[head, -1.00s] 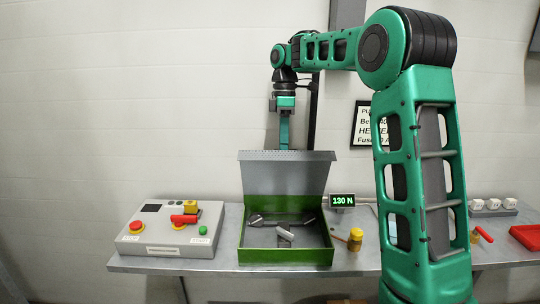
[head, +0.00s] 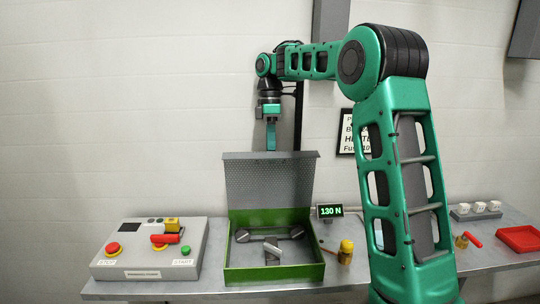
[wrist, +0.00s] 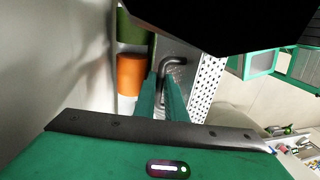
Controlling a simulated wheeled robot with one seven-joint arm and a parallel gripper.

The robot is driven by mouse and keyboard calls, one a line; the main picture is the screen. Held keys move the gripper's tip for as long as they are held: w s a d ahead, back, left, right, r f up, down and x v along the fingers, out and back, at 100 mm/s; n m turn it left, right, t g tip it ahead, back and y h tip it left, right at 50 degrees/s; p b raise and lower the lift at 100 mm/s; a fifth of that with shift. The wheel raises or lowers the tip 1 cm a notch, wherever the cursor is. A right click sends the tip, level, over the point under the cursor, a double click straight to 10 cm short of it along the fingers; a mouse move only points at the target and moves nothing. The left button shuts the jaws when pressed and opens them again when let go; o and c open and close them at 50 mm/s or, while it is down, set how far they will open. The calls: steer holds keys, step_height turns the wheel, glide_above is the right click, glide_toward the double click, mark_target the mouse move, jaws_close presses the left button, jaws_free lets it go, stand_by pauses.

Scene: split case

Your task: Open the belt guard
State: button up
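The belt guard is a green box (head: 275,275) on the bench with its grey perforated lid (head: 268,183) standing up at the back.
A control box (head: 150,259) with red and green buttons stands left of the guard. A red tray (head: 518,239) lies far right. A wall is behind.

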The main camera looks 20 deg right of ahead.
steer(key=shift+o, duration=1.2)
steer(key=shift+r, duration=0.1)
steer(key=shift+a, duration=0.15)
steer(key=v, duration=0.3)
steer(key=shift+s+r, duration=0.1)
steer(key=shift+r, duration=0.35)
steer(key=s+a+r, duration=0.5)
steer(key=a+r, duration=0.2)
steer(key=a, duration=0.3)
steer(key=shift+a, duration=0.4)
